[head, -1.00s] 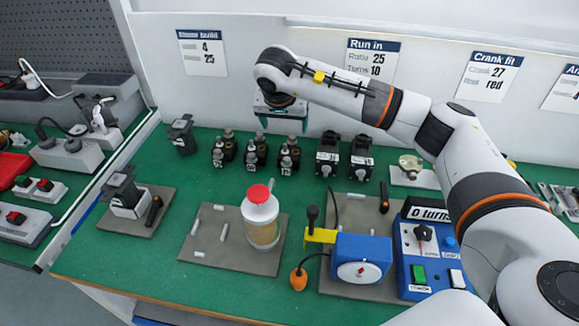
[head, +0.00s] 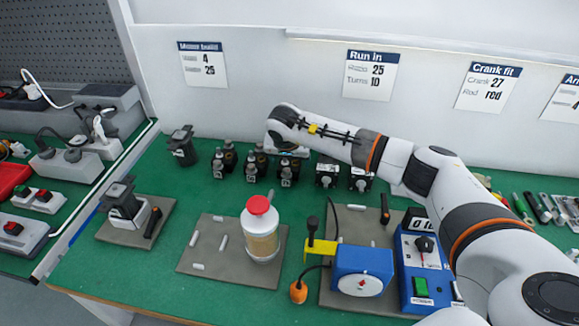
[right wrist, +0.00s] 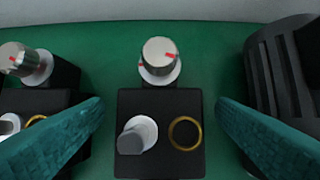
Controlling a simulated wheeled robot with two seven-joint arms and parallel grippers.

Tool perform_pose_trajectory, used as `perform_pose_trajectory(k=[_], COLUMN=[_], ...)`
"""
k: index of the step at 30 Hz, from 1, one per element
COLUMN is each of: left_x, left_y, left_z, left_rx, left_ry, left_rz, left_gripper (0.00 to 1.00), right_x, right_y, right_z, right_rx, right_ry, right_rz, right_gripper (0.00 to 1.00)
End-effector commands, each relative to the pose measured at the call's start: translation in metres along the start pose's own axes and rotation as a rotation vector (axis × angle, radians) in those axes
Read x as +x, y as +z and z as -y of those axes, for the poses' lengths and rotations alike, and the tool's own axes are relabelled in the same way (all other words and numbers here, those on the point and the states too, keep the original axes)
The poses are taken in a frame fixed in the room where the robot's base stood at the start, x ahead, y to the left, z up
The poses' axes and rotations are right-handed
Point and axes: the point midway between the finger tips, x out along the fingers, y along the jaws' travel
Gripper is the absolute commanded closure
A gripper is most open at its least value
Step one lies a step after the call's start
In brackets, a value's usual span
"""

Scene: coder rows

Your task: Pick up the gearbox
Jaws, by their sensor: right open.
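A row of three small black gearboxes with silver and brass-ringed tops stands at the back of the green bench: a left one (head: 222,162), a middle one (head: 255,165) and a right one (head: 287,171). Their front labels are too small to read surely. My right gripper (right wrist: 159,104) is open, over the right gearbox. In the right wrist view this gearbox (right wrist: 160,165) sits between the two teal fingers, with a gap on each side. Its silver shaft, brass ring and silver knob with a red mark show. In the head view the fingers are hidden. My left gripper is out of view.
The middle gearbox (right wrist: 38,98) is just left of the fingers. A black ribbed motor (right wrist: 285,65) is close on the right. A jar with a red lid (head: 260,230) and a blue machine (head: 362,268) stand in front. A "Run in" card (head: 370,75) reads 25 and 10.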

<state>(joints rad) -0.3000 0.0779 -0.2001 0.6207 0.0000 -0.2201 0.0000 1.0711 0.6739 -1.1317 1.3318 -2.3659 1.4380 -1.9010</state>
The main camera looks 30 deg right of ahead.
Motion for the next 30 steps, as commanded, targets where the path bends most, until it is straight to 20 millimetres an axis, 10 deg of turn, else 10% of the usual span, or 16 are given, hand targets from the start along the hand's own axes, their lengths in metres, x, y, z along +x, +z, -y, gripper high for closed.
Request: perform_pose_trajectory(k=[10, 19, 30], left_x=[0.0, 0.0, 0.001], left_y=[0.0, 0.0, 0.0], left_z=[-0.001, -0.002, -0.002], left_rx=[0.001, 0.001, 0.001], left_ry=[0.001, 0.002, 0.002], left_rz=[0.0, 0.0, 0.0], left_gripper=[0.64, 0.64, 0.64], right_x=[0.009, 0.009, -0.005], right_y=[0.0, 0.0, 0.008], right_z=[0.0, 0.0, -0.001], right_rx=[0.0, 0.0, 0.002], right_ry=[0.0, -0.001, 0.003], right_rz=[0.0, 0.0, 0.005], right_gripper=[0.22, 0.71, 0.71])
